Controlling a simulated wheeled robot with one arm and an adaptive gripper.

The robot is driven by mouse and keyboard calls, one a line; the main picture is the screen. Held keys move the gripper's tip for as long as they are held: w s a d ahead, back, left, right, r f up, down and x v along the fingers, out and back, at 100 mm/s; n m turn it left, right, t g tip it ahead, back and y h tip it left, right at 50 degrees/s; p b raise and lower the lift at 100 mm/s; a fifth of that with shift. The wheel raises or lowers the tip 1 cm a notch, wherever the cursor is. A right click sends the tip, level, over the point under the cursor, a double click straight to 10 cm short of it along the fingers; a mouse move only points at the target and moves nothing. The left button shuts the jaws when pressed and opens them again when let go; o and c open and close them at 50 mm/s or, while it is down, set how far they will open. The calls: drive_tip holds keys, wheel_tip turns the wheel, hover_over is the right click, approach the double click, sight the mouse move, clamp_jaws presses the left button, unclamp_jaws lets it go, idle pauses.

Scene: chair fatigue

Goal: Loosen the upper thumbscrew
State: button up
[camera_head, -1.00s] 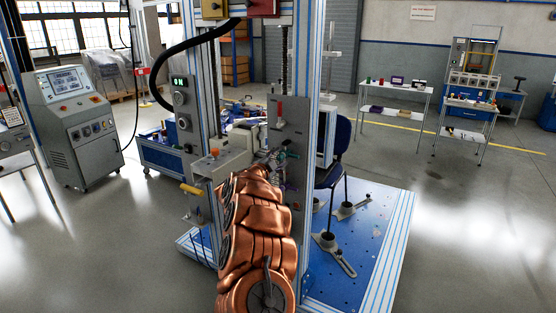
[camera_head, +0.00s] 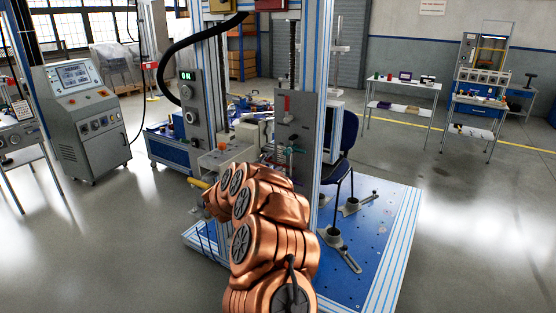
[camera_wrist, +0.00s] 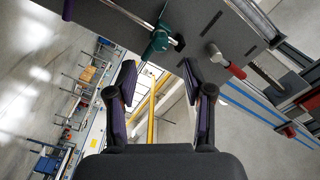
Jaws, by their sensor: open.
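A grey upright plate (camera_head: 293,104) on the test frame carries a teal-green knob with a metal bar (camera_head: 296,150), apparently the upper thumbscrew. In the wrist view the teal-green knob (camera_wrist: 157,42) is just beyond my fingertips, near the middle. The red handle (camera_wrist: 225,62) is to its right, and a purple part (camera_wrist: 67,10) shows at the top left. My gripper (camera_wrist: 160,76) is open and empty, its two purple-and-black fingers spread apart, not around the knob. My own arm hides the gripper in the head view.
Frame posts (camera_head: 319,95) rise beside the plate. A grey box with an orange button (camera_head: 222,154) is left of my arm. A chair (camera_head: 345,140) stands behind the right post on the blue base plate (camera_head: 375,230). Open floor lies around the frame.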

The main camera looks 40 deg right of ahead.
drive_tip(key=shift+v, duration=1.55)
